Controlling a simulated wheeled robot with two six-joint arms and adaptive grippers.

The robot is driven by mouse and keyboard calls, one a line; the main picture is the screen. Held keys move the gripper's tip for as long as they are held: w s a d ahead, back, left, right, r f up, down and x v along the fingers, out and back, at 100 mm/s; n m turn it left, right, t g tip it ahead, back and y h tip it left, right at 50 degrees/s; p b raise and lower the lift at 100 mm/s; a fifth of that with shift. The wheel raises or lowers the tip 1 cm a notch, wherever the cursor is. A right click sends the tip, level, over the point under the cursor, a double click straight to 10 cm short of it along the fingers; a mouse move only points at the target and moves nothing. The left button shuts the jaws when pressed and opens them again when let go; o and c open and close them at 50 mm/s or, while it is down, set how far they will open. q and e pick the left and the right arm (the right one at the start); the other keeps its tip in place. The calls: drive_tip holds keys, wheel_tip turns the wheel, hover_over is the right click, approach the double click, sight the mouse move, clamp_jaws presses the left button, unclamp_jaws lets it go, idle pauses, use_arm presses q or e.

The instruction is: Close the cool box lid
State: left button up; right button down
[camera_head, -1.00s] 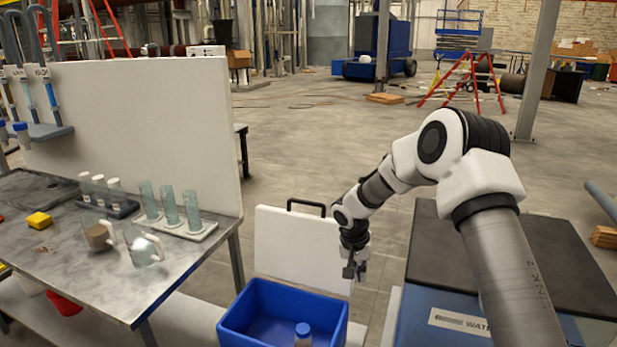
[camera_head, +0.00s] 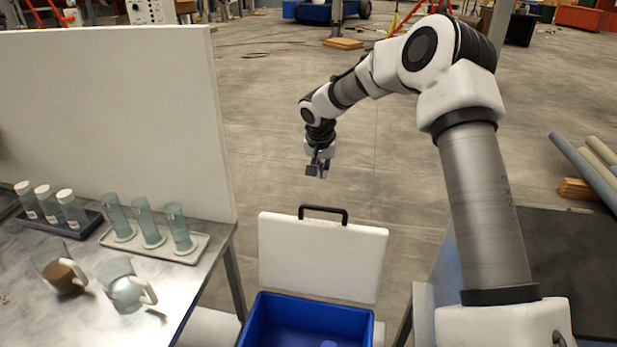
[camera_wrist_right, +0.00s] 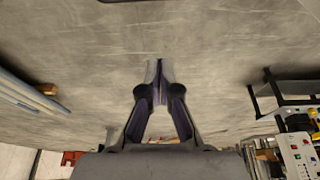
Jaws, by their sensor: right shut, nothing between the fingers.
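The cool box (camera_head: 300,308) is a blue open box at the bottom centre of the head view, cut off by the lower edge. Its white lid (camera_head: 320,258) stands upright at the far side, with a black handle (camera_head: 323,211) on its top edge. My right gripper (camera_head: 317,172) is above and beyond the lid, apart from it, pointing down. It is shut and empty; its closed fingers also show in the right wrist view (camera_wrist_right: 158,72) against the bare floor. My left gripper is not in view.
A metal table (camera_head: 190,275) at the left holds a rack of cylinders (camera_head: 150,240), capped tubes (camera_head: 47,205) and two jugs (camera_head: 62,272). A white panel (camera_head: 120,110) stands behind them. A dark-topped unit (camera_head: 570,255) is at the right. The floor behind the lid is clear.

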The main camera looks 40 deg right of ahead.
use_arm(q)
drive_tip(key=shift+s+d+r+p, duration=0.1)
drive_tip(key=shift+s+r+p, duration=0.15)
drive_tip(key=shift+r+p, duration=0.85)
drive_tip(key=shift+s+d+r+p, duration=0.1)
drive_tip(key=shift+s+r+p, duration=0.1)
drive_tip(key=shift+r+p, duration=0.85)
use_arm(e)
wheel_tip(320, 180, down, 8)
drive_tip(key=s, duration=0.1)
drive_tip(key=shift+s+a+f, duration=0.2)
drive_tip(key=shift+s+a, duration=0.1)
drive_tip(key=shift+a, duration=0.05)
